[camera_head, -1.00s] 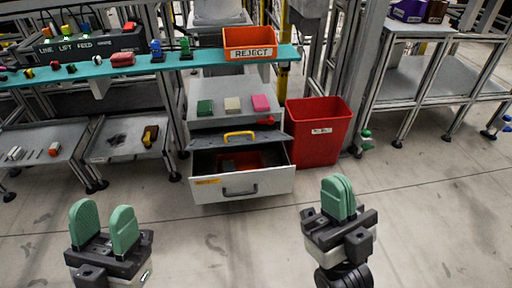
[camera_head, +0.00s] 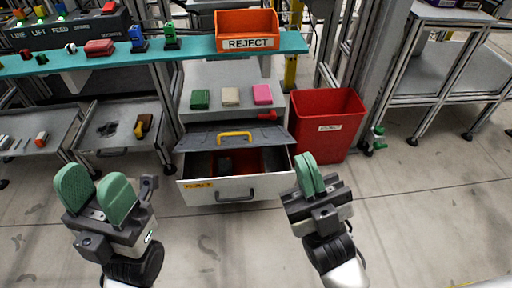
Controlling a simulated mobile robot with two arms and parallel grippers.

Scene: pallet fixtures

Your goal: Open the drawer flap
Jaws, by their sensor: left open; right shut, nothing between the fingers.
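The drawer (camera_head: 235,188) under the grey cabinet is pulled out, with a dark handle on its white front. The grey flap (camera_head: 200,137) with a yellow handle (camera_head: 235,135) lies over the rear part of the drawer, tilted slightly. Under its front edge the dark interior and something orange-red (camera_head: 250,161) show. My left gripper (camera_head: 97,195) is open and empty, left of and in front of the drawer. My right gripper (camera_head: 309,174) is shut and empty, just right of the drawer's front corner; I cannot tell if it touches it.
A red bin (camera_head: 326,125) stands right of the drawer. Green, beige and pink blocks (camera_head: 231,96) lie on the cabinet top. An orange REJECT tray (camera_head: 246,32) sits on the teal shelf (camera_head: 193,46). Low grey trays stand at left. The floor in front is clear.

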